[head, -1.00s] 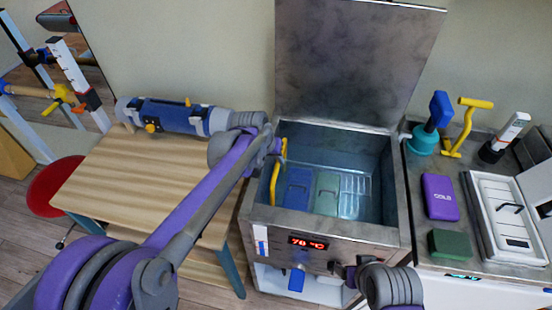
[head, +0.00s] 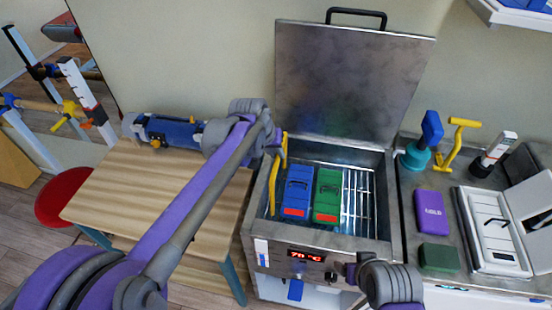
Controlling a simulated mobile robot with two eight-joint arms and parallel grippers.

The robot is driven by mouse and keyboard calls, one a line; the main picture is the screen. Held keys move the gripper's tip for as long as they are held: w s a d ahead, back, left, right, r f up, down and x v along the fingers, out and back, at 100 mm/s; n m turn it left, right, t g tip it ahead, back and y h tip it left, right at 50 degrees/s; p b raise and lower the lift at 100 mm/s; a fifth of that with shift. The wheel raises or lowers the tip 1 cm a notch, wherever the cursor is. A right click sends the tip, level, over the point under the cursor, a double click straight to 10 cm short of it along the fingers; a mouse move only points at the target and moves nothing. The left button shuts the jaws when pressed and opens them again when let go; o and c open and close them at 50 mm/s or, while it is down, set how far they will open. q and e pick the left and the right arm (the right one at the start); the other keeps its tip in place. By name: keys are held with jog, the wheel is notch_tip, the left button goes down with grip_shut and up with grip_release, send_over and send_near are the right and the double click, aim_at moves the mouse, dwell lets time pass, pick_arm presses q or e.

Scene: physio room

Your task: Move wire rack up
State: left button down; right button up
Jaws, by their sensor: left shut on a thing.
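The wire rack (head: 358,200) stands high inside the open metal heating tank (head: 392,205), with its bars clear in view. A blue pack (head: 298,188) and a green pack (head: 327,191) sit side by side on it, each with a red end. The rack's yellow handle (head: 272,188) rises at the tank's left side. My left gripper (head: 280,143) is shut on the top of this handle. My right gripper (head: 350,272) is low at the tank's front, by a dark knob; its fingers are too small and hidden to judge.
The tank's lid (head: 350,85) stands open behind. A wooden table (head: 140,190) is at left. On the right counter are a purple pack (head: 431,213), a dark green block (head: 439,258), a white tray (head: 485,262) and a yellow-handled tool (head: 457,140).

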pick_arm(q)
notch_tip(320, 180, up, 5)
jog(key=shift+w+f+p, duration=0.1)
jog(key=shift+w+p, duration=0.05)
jog(key=shift+p, duration=0.7)
pick_arm(e)
jog(key=r, duration=0.1)
jog(key=w+r, duration=0.1)
jog(key=r, duration=0.1)
jog(key=shift+w+r, duration=0.1)
jog(key=shift+w, duration=0.05)
pick_arm(q)
jog(key=c, duration=1.1)
grip_release()
jog(key=v, duration=1.1)
pick_arm(e)
jog(key=shift+r, duration=0.2)
pick_arm(q)
jog(key=shift+f, duration=0.1)
